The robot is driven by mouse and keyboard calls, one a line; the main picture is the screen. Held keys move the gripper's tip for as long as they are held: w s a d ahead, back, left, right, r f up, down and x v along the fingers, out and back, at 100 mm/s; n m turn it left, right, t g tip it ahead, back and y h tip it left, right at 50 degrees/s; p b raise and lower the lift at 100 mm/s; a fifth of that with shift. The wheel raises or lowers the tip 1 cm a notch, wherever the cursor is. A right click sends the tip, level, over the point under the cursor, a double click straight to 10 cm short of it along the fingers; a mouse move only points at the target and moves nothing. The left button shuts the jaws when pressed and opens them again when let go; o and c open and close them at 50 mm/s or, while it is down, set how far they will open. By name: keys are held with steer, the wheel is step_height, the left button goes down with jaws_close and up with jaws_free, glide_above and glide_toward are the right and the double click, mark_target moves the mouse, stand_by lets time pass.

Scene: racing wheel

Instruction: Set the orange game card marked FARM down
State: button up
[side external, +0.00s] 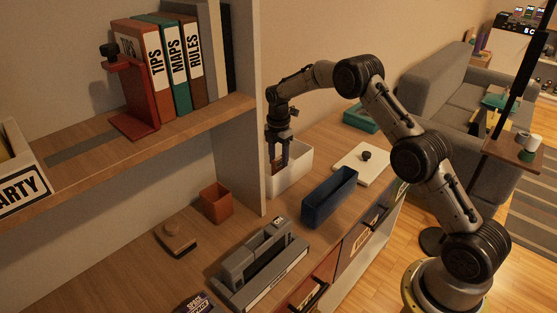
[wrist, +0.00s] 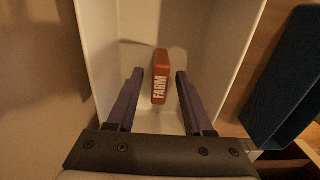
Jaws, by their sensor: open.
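The orange-red game card marked FARM (wrist: 160,90) is inside the white bin (wrist: 215,30), its label facing up toward the wrist camera. My gripper (wrist: 160,74) is open, with one dark finger on each side of the card and visible gaps between. In the side external view my gripper (side external: 277,162) points down into the white bin (side external: 298,172). I cannot tell how the card touches the bin floor.
A dark blue bin (side external: 330,196) stands just right of the white bin, and a shelf upright (side external: 238,150) rises close on its left. A white board with a black knob (side external: 362,163) and a green tray (side external: 361,118) lie farther back. A grey console (side external: 262,265) sits in front.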

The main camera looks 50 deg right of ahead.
mark_target(278, 158)
step_height(278, 158, up, 11)
steer(key=s+a+r+m+t, duration=0.1)
steer(key=s+a+r+m, duration=0.1)
steer(key=s+r, duration=0.3)
steer(key=s+a+r+m+t, duration=0.1)
steer(key=s+a+r+m, duration=0.25)
steer(key=r, duration=0.35)
steer(key=s+a+r+m+t, duration=0.1)
steer(key=s+a+r+m, duration=0.1)
steer(key=s, duration=0.5)
steer(key=s+a+r+m, duration=0.1)
steer(key=s+m, duration=0.2)
steer(key=s, duration=0.3)
steer(key=s+a+r+m+t, duration=0.1)
steer(key=s+a+r+m, duration=0.1)
steer(key=s, duration=0.5)
steer(key=s+a+f+m+t, duration=0.1)
steer(key=s+f+m, duration=0.4)
steer(key=s, duration=0.6)
steer(key=shift+a+f+t, duration=0.2)
steer(key=shift+a+t, duration=0.05)
steer(key=shift+t, duration=0.05)
